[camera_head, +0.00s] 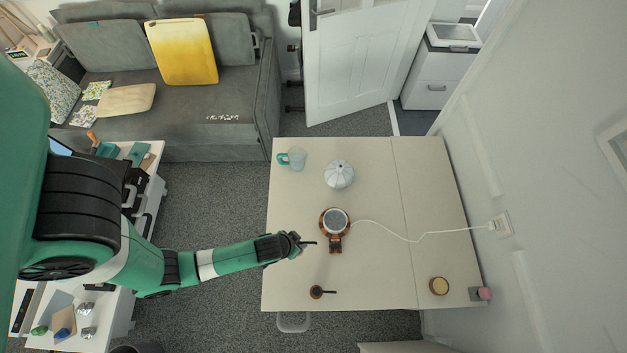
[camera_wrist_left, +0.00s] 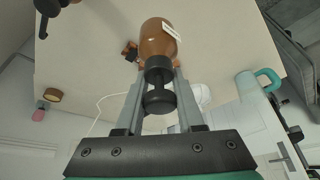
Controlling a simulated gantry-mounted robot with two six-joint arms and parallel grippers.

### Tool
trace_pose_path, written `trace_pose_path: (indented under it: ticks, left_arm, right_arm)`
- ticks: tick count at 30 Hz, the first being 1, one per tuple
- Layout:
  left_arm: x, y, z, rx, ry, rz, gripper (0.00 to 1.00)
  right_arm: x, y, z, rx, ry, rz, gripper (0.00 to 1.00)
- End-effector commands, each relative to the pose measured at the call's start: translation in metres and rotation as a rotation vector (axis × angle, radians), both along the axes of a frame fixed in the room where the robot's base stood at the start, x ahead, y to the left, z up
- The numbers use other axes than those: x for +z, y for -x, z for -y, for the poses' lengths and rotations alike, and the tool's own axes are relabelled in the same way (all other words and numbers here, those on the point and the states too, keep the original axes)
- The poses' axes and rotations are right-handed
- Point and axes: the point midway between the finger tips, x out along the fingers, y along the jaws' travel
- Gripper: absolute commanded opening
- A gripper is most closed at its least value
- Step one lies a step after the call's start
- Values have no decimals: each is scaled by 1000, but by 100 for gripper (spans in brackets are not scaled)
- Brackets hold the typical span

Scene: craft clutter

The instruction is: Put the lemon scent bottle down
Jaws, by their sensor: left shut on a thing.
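In the left wrist view, the lemon scent bottle is an amber-brown bottle (camera_wrist_left: 157,38) with a black cap and a white label. My left gripper (camera_wrist_left: 160,96) is shut on its black top, between the two grey fingers. The body extends beyond the fingertips over the pale table. I cannot tell whether its base touches the table. In the head view, my left gripper (camera_head: 304,242) is over the left part of the table; the bottle is not clear there. My right gripper is not in view.
On the table (camera_head: 365,280) are a corded copper-brown device (camera_head: 335,221), a white ribbed pot (camera_head: 339,174), a teal-handled mug (camera_head: 292,159), a small brown pot with a dark handle (camera_head: 316,292) and a round tan-topped item (camera_head: 438,286). The table's front middle is clear.

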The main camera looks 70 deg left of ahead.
Motion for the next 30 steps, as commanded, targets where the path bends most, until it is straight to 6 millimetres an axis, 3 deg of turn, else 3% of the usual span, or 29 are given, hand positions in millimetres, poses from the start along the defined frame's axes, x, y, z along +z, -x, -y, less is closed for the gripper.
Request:
trace_pose_path:
  ticks: [5,14,18,23,30]
  left_arm:
    - [-9,-8,-11,8,0,0,0]
    - [-43,-52,-67,9,0,1,0]
    - [-74,-68,-88,4,-1,1,0]
    - [-91,-79,-102,2,-1,-1,0]
    - [-94,-82,-105,-1,-1,-1,0]
  right_arm:
    - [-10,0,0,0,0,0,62]
    - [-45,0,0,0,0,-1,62]
    - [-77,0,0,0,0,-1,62]
    - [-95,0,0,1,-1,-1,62]
    - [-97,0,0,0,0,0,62]
